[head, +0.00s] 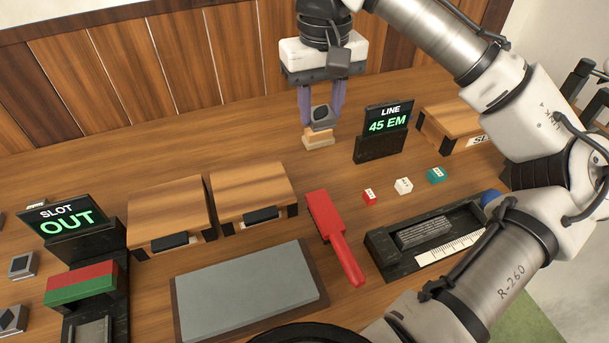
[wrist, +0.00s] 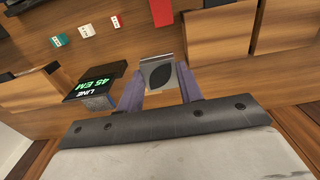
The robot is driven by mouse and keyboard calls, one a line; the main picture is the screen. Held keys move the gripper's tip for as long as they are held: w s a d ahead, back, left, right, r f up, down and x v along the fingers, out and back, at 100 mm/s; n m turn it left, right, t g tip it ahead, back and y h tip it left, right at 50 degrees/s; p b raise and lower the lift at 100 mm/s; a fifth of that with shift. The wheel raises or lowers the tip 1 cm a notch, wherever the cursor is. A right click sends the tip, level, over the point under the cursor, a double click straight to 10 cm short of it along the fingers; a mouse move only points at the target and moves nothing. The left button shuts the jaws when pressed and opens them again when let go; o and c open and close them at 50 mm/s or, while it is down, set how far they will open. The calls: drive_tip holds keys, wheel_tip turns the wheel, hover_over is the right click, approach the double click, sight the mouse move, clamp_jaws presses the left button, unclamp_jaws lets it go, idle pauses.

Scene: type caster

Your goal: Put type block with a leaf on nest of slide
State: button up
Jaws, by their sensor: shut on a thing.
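My gripper (head: 320,110) is shut on a grey type block (head: 321,117) at the back of the table. In the wrist view a dark leaf shape shows on the face of this block (wrist: 161,75), between the purple fingers. A dark slide-like track (head: 94,326) runs at the left below the SLOT sign, under a red and green piece (head: 85,283). I cannot make out clearly which part is the nest.
Other grey type blocks (head: 22,264) lie at the far left. Two wooden boxes (head: 170,213), a grey slab (head: 250,290) and a red brush (head: 333,235) fill the middle. The LINE sign (head: 385,130) stands right of my gripper. A black tray (head: 425,240) and small dice-like cubes (head: 403,186) are at the right.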

wheel_tip(320, 180, down, 18)
drive_tip(key=shift+r, duration=0.25)
drive_tip(key=shift+f, duration=0.15)
drive_tip(key=o, duration=1.1)
